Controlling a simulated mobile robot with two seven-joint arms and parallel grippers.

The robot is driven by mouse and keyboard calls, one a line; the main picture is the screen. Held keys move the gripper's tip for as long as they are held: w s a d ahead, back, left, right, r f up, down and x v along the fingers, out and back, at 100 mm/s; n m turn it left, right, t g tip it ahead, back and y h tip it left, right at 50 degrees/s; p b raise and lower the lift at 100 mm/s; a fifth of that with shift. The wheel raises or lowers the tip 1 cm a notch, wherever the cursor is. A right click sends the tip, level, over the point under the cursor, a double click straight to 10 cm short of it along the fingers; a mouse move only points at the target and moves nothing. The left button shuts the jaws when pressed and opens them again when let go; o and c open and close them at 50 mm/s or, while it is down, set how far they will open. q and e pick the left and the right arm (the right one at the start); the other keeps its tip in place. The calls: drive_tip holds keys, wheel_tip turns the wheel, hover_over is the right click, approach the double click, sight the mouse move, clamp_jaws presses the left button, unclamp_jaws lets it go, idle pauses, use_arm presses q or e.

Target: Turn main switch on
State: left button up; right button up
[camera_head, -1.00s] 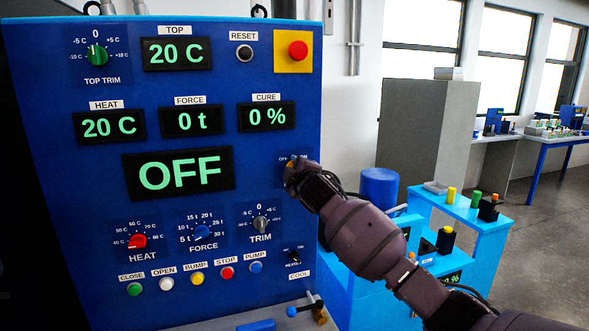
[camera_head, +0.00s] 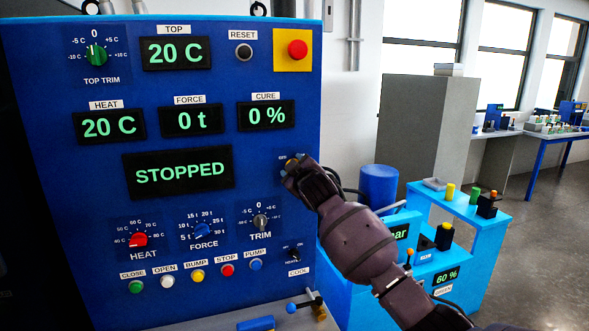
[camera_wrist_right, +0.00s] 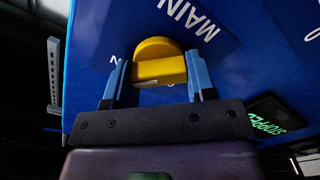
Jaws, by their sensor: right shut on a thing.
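The main switch is a yellow knob (camera_wrist_right: 157,48) on a blue plate lettered MAIN in the right wrist view. My right gripper (camera_wrist_right: 157,68) is shut on it, with one blue finger on each side. In the head view my right gripper (camera_head: 295,170) is at the panel's right side and hides most of the switch, including its position marks. The big display (camera_head: 180,172) on the blue panel reads STOPPED. My left gripper is not in view.
The panel (camera_head: 60,200) also has a red button (camera_head: 298,49) on a yellow plate, knobs, and a row of push buttons below. A light-blue stand (camera_head: 470,210) with a lit 60 % display (camera_head: 446,276) is at the right. Open floor lies beyond it.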

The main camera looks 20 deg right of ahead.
drive_tip(key=shift+f, duration=0.15)
drive_tip(key=o, duration=0.9)
drive_tip(key=shift+o, duration=0.2)
drive_tip(key=shift+s, duration=0.1)
drive_tip(key=s+b, duration=0.1)
drive_tip(key=s, duration=0.9)
drive_tip(key=shift+s+d, duration=0.2)
drive_tip(key=shift+s, duration=0.1)
